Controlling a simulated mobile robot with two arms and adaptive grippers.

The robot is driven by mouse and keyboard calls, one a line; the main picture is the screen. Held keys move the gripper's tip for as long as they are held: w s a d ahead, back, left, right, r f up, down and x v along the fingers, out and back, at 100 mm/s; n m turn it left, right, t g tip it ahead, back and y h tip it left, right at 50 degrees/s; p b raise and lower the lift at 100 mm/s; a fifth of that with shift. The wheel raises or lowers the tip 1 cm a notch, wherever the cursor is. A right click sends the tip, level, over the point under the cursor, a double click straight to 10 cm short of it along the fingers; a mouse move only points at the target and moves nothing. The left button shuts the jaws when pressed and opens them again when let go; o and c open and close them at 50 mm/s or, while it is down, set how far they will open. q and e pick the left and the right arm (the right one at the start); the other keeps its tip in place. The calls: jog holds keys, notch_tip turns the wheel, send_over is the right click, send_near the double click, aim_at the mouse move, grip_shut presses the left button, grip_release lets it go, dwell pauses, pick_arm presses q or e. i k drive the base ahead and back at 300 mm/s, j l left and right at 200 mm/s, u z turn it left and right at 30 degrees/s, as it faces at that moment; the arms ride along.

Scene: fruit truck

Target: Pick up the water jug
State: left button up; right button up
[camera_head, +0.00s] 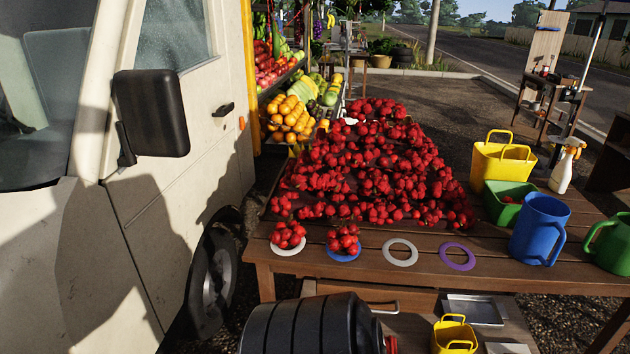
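A blue jug (538,230) with a side handle stands upright near the right front edge of the wooden table (400,262). A green jug (609,246) stands to its right, partly cut off by the frame edge. I cannot tell which one is the water jug, or whether either holds water. A black ribbed container (312,326) with a red part at its right end is at the bottom, partly cut off. Neither of my grippers is in view.
Red fruit bunches (370,170) cover much of the table. A green bin (508,203), yellow basket (500,164) and spray bottle (565,166) stand around the jugs. Flat rings (457,257) lie along the front. The white truck (175,200) blocks the left. A small yellow basket (453,337) sits below.

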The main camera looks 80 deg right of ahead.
aim_at(542, 218)
jog(key=z, duration=2.15)
